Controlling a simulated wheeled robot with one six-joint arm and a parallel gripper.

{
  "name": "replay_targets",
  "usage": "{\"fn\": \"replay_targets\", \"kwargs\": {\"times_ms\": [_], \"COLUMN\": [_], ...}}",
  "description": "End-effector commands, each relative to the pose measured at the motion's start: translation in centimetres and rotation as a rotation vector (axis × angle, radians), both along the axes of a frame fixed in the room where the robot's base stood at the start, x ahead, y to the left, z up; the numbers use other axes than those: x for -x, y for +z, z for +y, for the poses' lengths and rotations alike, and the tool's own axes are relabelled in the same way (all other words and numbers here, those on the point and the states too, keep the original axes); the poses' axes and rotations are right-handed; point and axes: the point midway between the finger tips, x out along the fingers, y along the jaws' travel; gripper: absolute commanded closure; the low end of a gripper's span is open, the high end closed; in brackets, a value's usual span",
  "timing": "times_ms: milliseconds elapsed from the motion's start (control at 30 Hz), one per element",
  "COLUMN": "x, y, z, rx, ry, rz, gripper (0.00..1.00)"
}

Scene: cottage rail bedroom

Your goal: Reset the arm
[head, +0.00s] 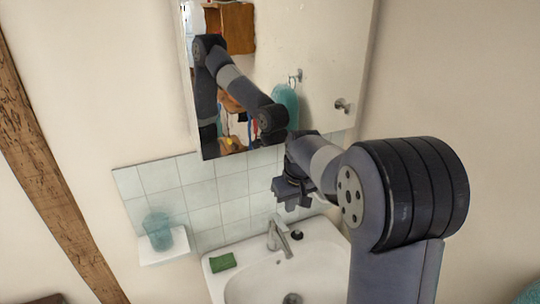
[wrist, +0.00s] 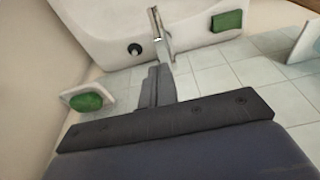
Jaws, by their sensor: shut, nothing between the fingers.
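My gripper (head: 292,205) is in front of the tiled wall, above the sink (head: 240,285) and its tap (head: 276,238). It is shut and holds nothing. In the wrist view its fingers (wrist: 158,80) are together, with the tap (wrist: 160,38) just beyond them in the picture. My arm comes in from the right in the head view and hides the right part of the sink.
A green sponge (head: 222,262) and a small black item (head: 297,235) lie on the sink. A teal glass (head: 158,232) stands on a wall shelf (head: 165,255). A mirror (head: 225,145) hangs behind my arm. The wrist view shows a green thing (wrist: 86,102) on a white holder.

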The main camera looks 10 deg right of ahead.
Motion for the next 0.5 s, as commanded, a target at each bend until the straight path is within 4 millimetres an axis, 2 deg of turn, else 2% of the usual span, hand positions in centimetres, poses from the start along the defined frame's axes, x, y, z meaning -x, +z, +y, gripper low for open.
{"fn": "replay_targets", "kwargs": {"times_ms": [267, 500], "x": [0.0, -0.2], "y": [-0.1, -1.6], "z": [0.0, -0.1], "rx": [0.0, -0.001], "ry": [0.0, -0.001], "rz": [-0.001, 0.002], "gripper": [1.0, 1.0]}}
